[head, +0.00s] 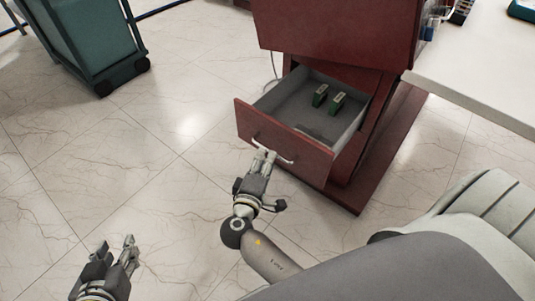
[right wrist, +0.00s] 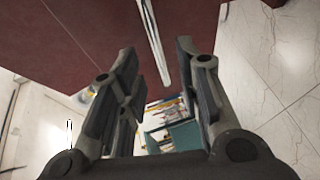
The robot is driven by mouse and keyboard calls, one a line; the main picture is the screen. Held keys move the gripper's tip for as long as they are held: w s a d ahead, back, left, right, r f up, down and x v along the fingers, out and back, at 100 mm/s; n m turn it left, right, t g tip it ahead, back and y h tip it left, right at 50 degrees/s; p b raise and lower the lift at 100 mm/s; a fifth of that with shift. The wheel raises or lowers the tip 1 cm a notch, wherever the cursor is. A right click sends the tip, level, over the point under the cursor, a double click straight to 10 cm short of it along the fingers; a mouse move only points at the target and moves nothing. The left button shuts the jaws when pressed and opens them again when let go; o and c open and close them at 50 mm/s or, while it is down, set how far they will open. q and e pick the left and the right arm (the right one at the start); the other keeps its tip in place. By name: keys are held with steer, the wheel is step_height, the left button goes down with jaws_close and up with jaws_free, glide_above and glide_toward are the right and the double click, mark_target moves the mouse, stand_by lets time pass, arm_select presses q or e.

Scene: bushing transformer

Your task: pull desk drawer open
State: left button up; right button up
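The desk drawer (head: 283,145) has a dark red front and a grey inside, and it stands well out from the desk. Its light metal handle (head: 285,159) runs across the front. My right gripper (head: 264,157) is at the handle. In the right wrist view the handle (right wrist: 152,38) lies between the two spread fingers (right wrist: 156,58), with gaps at the sides; I cannot tell whether either finger touches it. My left gripper (head: 117,246) is open and empty over the floor at the lower left, away from the drawer.
Two small green items (head: 328,98) lie inside the drawer. The dark red desk (head: 335,30) stands behind, with a white tabletop (head: 480,70) at the right. A green wheeled bin (head: 85,40) is at the upper left. The tiled floor (head: 140,150) left of the drawer is clear.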

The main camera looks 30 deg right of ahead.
steer(key=v, duration=0.3)
steer(key=shift+s+a, duration=0.15)
steer(key=shift+s, duration=0.1)
